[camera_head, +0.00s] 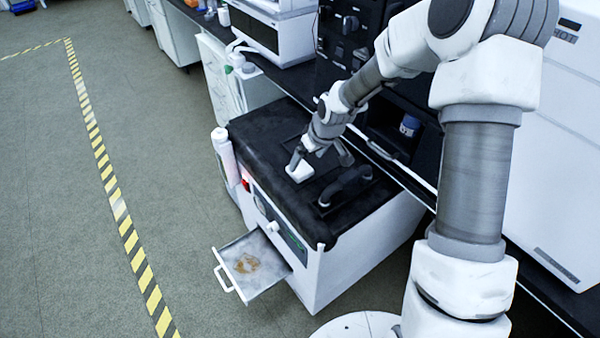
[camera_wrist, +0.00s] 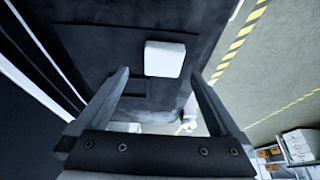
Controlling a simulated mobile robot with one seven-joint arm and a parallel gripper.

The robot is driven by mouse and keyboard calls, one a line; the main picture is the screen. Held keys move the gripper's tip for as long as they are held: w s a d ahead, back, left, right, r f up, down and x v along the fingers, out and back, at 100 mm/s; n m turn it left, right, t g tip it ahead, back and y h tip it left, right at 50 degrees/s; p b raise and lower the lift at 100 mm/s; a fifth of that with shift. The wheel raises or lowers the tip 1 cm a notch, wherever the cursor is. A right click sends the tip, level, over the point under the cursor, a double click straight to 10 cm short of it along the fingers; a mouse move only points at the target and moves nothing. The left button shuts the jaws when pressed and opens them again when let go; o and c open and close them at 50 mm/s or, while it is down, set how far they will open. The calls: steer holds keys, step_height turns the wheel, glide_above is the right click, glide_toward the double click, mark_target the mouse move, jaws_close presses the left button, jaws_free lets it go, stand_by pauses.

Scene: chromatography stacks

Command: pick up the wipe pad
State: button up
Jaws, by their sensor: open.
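The wipe pad (camera_head: 300,172) is a small white block lying on the black top of the low white cabinet (camera_head: 345,252). In the wrist view the wipe pad (camera_wrist: 165,59) shows whole, ahead of the fingertips and between their lines. My gripper (camera_head: 322,160) is just above the cabinet top, close beside the pad. In the wrist view my gripper (camera_wrist: 158,82) has its two fingers wide apart with nothing between them. I cannot tell whether a finger touches the pad.
A black handle (camera_head: 345,187) stands on the cabinet top near the pad. A drawer (camera_head: 252,264) with a brownish stain is pulled out at the front. A white bottle (camera_head: 225,157) is at the cabinet's left side. The dark bench (camera_head: 285,80) runs behind. The floor at left is clear.

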mark_target(300, 168)
steer(key=x, duration=0.1)
steer(key=b+x, duration=0.1)
steer(key=x, duration=0.3)
steer(key=shift+a+f+b, duration=0.1)
steer(key=shift+a+b, duration=0.2)
steer(key=c, duration=1.4)
steer(key=shift+r, duration=0.2)
step_height(300, 168, up, 5)
steer(key=shift+f+p, duration=0.2)
steer(key=shift+p, duration=0.6)
steer(key=s+d+r+p, duration=0.3)
steer(key=s+d+r, duration=0.3)
steer(key=d, duration=0.4)
steer(key=shift+r, duration=0.1)
